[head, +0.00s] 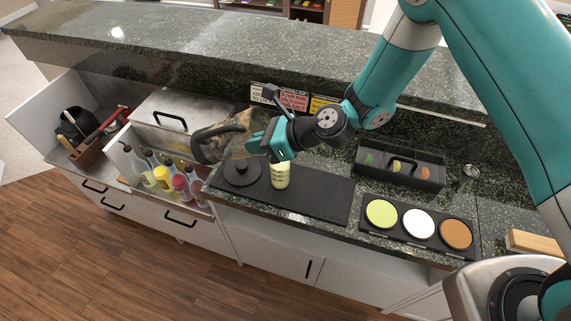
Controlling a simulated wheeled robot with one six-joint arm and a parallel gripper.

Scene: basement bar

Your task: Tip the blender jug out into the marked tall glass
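The blender jug (237,143) is a see-through vessel with tan tones and a thick black curved part (206,150) at its left. It is tilted on its side, above the counter. My gripper (262,140) is at the jug's right side and appears shut on it; the fingertips are partly hidden. A tall glass (281,174) with pale yellow-green contents stands upright on the black mat, below my gripper and right of the jug. I cannot make out a mark on it or any stream from the jug.
A black round base (242,171) sits on the black mat (325,197), left of the glass. An open drawer of bottles (163,178) is at left. A black garnish tray (398,168) and three coloured discs (418,224) lie right. The mat's right part is clear.

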